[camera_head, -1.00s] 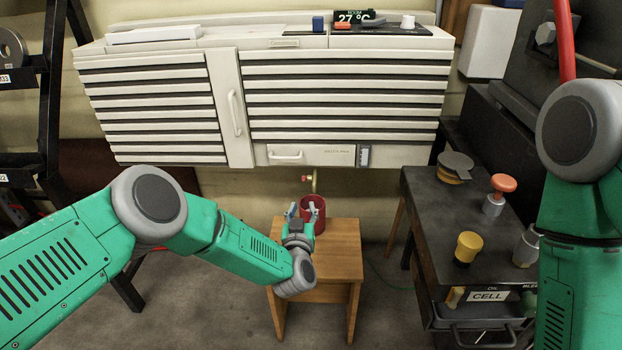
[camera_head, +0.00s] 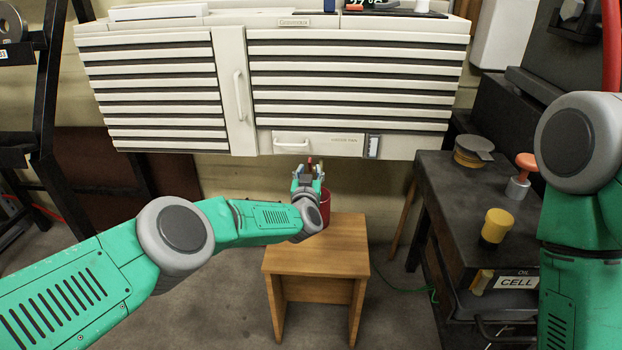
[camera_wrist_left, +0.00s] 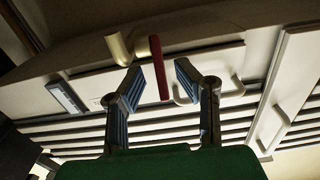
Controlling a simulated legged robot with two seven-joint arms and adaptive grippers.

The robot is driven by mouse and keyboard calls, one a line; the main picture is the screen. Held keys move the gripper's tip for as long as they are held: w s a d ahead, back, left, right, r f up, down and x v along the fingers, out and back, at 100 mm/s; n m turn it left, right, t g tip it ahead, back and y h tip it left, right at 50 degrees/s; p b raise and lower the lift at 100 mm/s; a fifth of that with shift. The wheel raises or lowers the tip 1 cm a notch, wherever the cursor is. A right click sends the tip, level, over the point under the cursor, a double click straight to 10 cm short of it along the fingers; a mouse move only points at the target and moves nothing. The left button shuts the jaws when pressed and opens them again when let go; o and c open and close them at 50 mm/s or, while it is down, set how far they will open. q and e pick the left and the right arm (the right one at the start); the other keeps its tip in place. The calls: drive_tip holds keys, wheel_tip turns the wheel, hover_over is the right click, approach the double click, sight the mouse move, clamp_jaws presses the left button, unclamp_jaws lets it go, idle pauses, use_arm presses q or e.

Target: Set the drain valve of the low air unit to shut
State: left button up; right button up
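The low air unit (camera_head: 350,90) is a wide, cream, slatted cabinet on the wall. Its drain valve has a red lever (camera_wrist_left: 158,65) beside a pale brass pipe (camera_wrist_left: 119,48) under the unit in the left wrist view. In the head view only a bit of red shows at my gripper; the rest of the valve is hidden. My left gripper (camera_head: 308,172) is just below the unit's lower edge. In the left wrist view the left gripper (camera_wrist_left: 160,74) is open, its fingers apart on either side of the lever, with no clear contact. My right gripper is out of view.
A red pot (camera_head: 326,203) stands on a wooden stool (camera_head: 315,258) below my left gripper, partly hidden by it. A dark bench (camera_head: 440,190) with several knobs and tools stands at the right. A black rack (camera_head: 45,110) is at the left.

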use_arm(q)
drive_tip(key=shift+w+d+r, duration=0.15)
drive_tip(key=shift+w+d, duration=0.05)
drive_tip(key=shift+w, duration=0.25)
drive_tip(key=shift+d, duration=0.2)
drive_tip(key=shift+c, duration=1.2)
clamp_jaws()
drive_tip(key=shift+w+a+r+g+p, duration=0.2)
drive_tip(key=shift+a+r+g+p, duration=0.25)
drive_tip(key=shift+g, duration=0.15)
drive_tip(key=shift+w+d+g, duration=0.15)
drive_tip(key=shift+d+g, duration=0.05)
drive_tip(key=shift+g, duration=0.5)
drive_tip(key=shift+w+a+g, duration=0.15)
drive_tip(key=shift+w+g, duration=0.05)
drive_tip(key=shift+g, duration=0.5)
drive_tip(key=shift+b, duration=0.3)
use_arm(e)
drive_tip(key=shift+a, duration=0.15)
use_arm(q)
drive_tip(key=shift+r, duration=0.1)
